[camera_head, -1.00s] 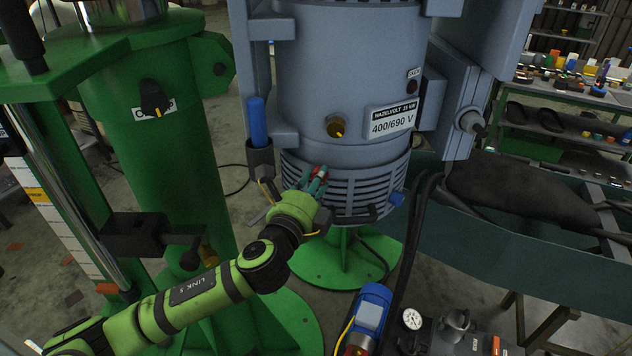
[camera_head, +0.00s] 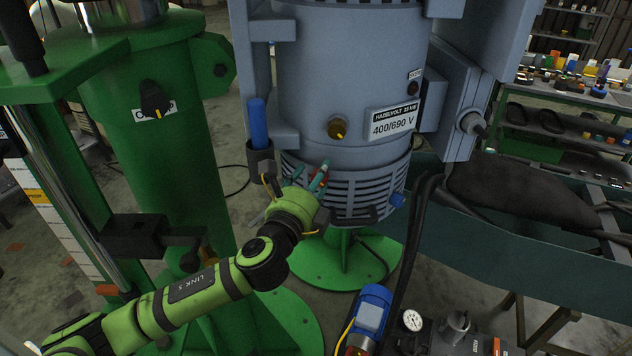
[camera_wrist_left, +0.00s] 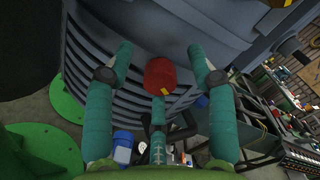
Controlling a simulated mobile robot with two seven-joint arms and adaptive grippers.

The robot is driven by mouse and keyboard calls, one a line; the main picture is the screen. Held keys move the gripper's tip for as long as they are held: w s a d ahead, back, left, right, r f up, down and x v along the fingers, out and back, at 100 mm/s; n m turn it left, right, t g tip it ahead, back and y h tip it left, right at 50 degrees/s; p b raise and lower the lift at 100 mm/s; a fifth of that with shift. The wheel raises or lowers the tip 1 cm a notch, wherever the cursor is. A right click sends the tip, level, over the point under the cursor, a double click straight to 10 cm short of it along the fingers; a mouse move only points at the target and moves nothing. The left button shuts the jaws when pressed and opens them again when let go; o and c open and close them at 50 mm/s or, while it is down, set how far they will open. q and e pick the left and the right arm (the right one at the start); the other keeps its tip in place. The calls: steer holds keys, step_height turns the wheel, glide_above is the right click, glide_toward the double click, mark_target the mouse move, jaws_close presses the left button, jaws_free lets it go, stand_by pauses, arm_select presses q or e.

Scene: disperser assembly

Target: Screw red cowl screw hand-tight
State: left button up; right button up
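The red cowl screw (camera_wrist_left: 160,74) shows in the left wrist view as a red knob with a yellow mark, at the slatted cowl (camera_head: 360,196) of the grey motor. My left gripper (camera_wrist_left: 160,70) has its teal fingers spread around the screw. Two fingers stand to its left and right with clear gaps. The third finger lies below it in the picture, and I cannot tell whether it touches. In the head view my left gripper (camera_head: 313,176) is at the cowl's left front, and its fingers partly hide the screw. My right gripper is in neither view.
A blue knob (camera_head: 397,199) sits on the cowl's right side. A blue-handled tool (camera_head: 257,122) stands in a holder at the motor's left. The green column (camera_head: 165,150) is close to my left arm. A blue pump motor (camera_head: 370,308) and a gauge (camera_head: 412,320) are below.

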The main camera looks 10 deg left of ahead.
arm_select(q)
steer(key=shift+f, duration=0.2)
steer(key=shift+s+f, duration=0.1)
